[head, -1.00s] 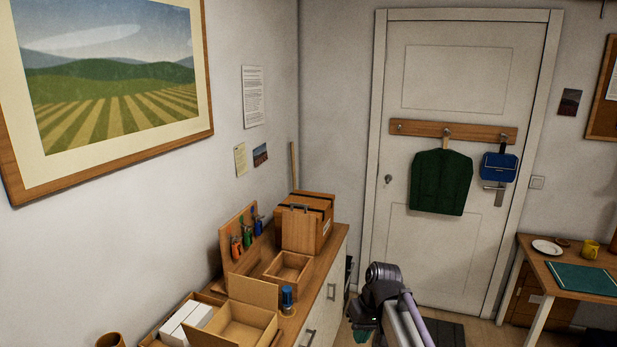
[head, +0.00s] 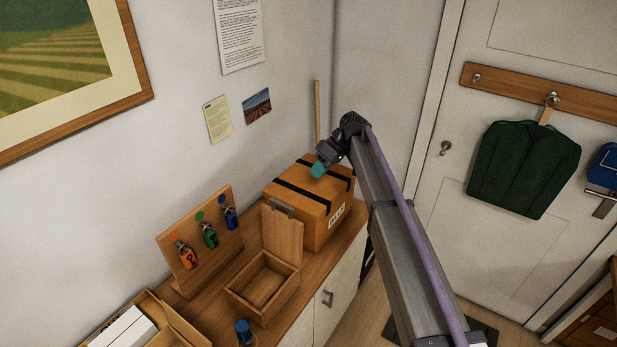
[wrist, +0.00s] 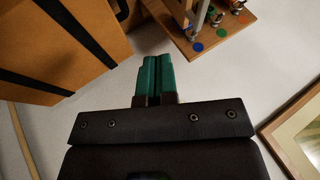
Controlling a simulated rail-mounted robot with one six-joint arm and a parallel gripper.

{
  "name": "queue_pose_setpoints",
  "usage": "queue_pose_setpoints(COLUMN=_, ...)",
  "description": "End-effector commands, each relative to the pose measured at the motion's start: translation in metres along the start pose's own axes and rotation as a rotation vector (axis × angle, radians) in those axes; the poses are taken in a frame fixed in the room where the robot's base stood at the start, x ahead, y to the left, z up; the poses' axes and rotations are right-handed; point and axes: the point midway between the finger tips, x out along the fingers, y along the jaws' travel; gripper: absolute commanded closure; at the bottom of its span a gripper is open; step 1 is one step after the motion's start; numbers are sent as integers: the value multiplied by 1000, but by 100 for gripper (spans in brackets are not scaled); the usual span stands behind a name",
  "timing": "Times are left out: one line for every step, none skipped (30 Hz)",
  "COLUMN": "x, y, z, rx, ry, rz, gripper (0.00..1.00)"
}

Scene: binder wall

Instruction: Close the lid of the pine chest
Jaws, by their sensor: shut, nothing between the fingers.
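The pine chest (head: 245,294) is a small open wooden box on the cabinet top, with its empty inside showing. Its lid (head: 284,232) stands upright at the chest's far side, close in front of the large strapped box. My gripper (head: 318,170) is above the strapped box, beyond and above the upright lid, and apart from it. The teal fingers are together and empty, as the wrist view shows (wrist: 156,76). I cannot make out the chest clearly in the wrist view.
The large strapped box (head: 327,225) stands right behind the lid; it also fills the wrist view's upper left (wrist: 70,45). A board with tagged hooks (head: 200,240) stands left of the chest. A blue-topped object (head: 243,332) and a cardboard box (head: 180,325) are nearer.

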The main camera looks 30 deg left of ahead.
Motion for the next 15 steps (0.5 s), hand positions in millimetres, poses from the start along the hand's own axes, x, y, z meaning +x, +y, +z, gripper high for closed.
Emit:
queue_pose_setpoints(x=0, y=-1, z=-2, rx=-31, ry=6, rz=-10, gripper=100)
queue_pose_setpoints(x=0, y=-2, z=-3, rx=-62, ry=10, rz=-17, gripper=100)
queue_pose_setpoints(x=0, y=-3, z=-2, rx=-92, ry=12, rz=-21, gripper=100)
queue_pose_setpoints(x=0, y=-3, z=-2, rx=-109, ry=11, rz=-21, gripper=100)
queue_pose_setpoints(x=0, y=-3, z=-2, rx=-120, ry=11, rz=-21, gripper=100)
queue_pose_setpoints(x=0, y=-3, z=-2, rx=-129, ry=11, rz=-21, gripper=100)
queue_pose_setpoints(x=0, y=-3, z=-2, rx=-132, ry=11, rz=-21, gripper=100)
queue_pose_setpoints(x=0, y=-3, z=-2, rx=-132, ry=11, rz=-21, gripper=100)
queue_pose_setpoints(x=2, y=-3, z=-2, rx=-131, ry=10, rz=-21, gripper=100)
queue_pose_setpoints(x=4, y=-3, z=-1, rx=-131, ry=10, rz=-20, gripper=100)
queue_pose_setpoints(x=6, y=-2, z=-1, rx=-130, ry=10, rz=-20, gripper=100)
queue_pose_setpoints(x=11, y=-2, z=0, rx=-130, ry=10, rz=-21, gripper=100)
queue_pose_setpoints(x=16, y=-2, z=0, rx=-130, ry=10, rz=-21, gripper=100)
queue_pose_setpoints(x=21, y=-1, z=0, rx=-130, ry=10, rz=-21, gripper=100)
queue_pose_setpoints(x=29, y=-1, z=1, rx=-129, ry=9, rz=-21, gripper=100)
